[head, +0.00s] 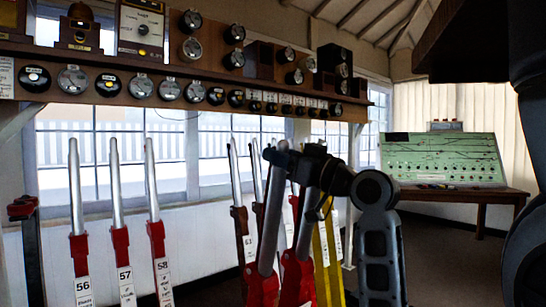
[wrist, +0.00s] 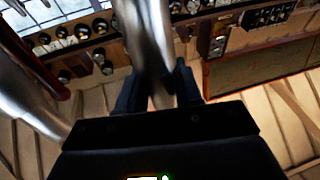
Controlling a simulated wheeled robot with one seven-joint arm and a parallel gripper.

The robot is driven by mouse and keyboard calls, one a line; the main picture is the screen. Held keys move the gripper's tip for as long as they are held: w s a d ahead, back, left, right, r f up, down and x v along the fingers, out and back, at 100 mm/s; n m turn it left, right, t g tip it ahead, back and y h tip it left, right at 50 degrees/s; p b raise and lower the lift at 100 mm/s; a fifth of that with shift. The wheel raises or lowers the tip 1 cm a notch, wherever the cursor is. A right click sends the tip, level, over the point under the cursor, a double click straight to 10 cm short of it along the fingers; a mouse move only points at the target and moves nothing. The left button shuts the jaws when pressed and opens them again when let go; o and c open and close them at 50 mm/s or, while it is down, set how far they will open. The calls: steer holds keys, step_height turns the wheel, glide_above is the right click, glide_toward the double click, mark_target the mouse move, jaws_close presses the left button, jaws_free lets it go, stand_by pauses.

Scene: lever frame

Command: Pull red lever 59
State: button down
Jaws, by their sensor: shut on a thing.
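Red levers with silver handles stand in a row in the head view. Levers 56 (head: 80,262), 57 (head: 122,262) and 58 (head: 160,256) are upright at the left. My gripper (head: 276,157) is shut on the upper end of a silver-handled red lever (head: 271,222), right of lever 58. I cannot read its number; its place in the row fits lever 59. In the wrist view the handle (wrist: 148,38) lies between the fingers of my gripper (wrist: 158,88). My arm and gripper hide part of the handle tops.
Another silver handle (head: 308,222) stands close on the right of the held one, and shows in the wrist view (wrist: 25,90). Several levers stand behind, with a yellow one (head: 322,265). An instrument shelf (head: 180,65) runs above. A green panel (head: 442,158) is on a table at right.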

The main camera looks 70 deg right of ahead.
steer(key=shift+s+a, duration=0.25)
steer(key=shift+a, duration=0.15)
steer(key=shift+r, duration=0.1)
steer(key=c, duration=0.9)
jaws_free()
steer(key=shift+a, duration=0.15)
steer(key=shift+s, duration=0.15)
steer(key=shift+s, duration=0.25)
steer(key=p+v, duration=0.7)
steer(key=p, duration=0.2)
